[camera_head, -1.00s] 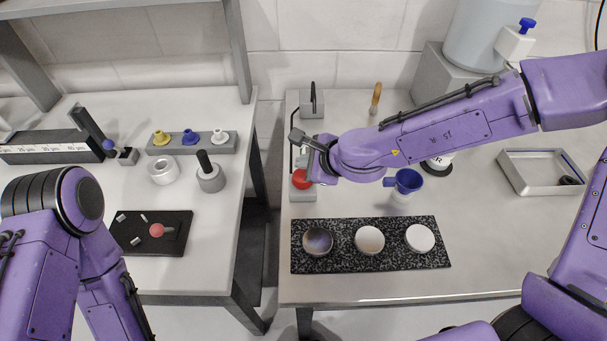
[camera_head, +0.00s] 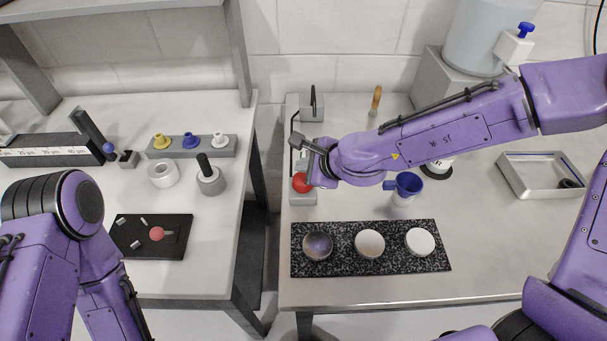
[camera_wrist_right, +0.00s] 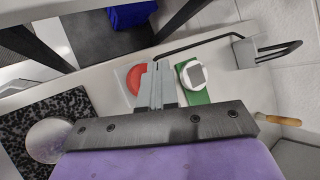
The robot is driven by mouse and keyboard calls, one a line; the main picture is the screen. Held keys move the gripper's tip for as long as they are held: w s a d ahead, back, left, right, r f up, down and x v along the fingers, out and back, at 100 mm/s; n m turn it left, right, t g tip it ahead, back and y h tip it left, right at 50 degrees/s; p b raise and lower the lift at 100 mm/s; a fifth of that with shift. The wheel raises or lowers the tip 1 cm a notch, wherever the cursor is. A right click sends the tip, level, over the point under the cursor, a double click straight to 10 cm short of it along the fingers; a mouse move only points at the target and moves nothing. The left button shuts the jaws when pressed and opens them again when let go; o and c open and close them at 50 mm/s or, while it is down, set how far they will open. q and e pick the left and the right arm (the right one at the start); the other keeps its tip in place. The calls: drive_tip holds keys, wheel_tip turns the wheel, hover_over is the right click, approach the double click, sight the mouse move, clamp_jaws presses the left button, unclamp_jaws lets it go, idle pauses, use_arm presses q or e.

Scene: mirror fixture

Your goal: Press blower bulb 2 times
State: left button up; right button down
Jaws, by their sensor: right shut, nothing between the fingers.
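The red bulb (camera_head: 302,183) is a round dome on a light grey block at the left side of the right table. It also shows in the right wrist view (camera_wrist_right: 133,79), partly covered by the fingers. My right gripper (camera_head: 304,163) is shut and empty. It reaches in from the right and hangs over the bulb block. In the right wrist view its closed fingers (camera_wrist_right: 158,68) lie across the bulb's edge; I cannot tell whether they touch it. My left arm shows at the left, but its gripper is out of frame.
A black speckled slab (camera_head: 343,265) with three round discs lies in front. A thin black bent rod (camera_wrist_right: 195,46) passes near the bulb. A green plate (camera_wrist_right: 190,85) lies beside it.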

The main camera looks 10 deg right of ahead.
drive_tip(key=shift+f, duration=0.15)
idle(0.7)
drive_tip(key=shift+f, duration=0.3)
drive_tip(key=shift+f+b, duration=0.85)
drive_tip(key=shift+b, duration=0.1)
idle(0.6)
drive_tip(key=shift+r, duration=0.15)
drive_tip(key=shift+r+p, duration=1.1)
drive_tip(key=shift+p, duration=0.2)
wheel_tip(320, 180, up, 5)
drive_tip(key=p, duration=0.5)
drive_tip(key=shift+r, duration=0.15)
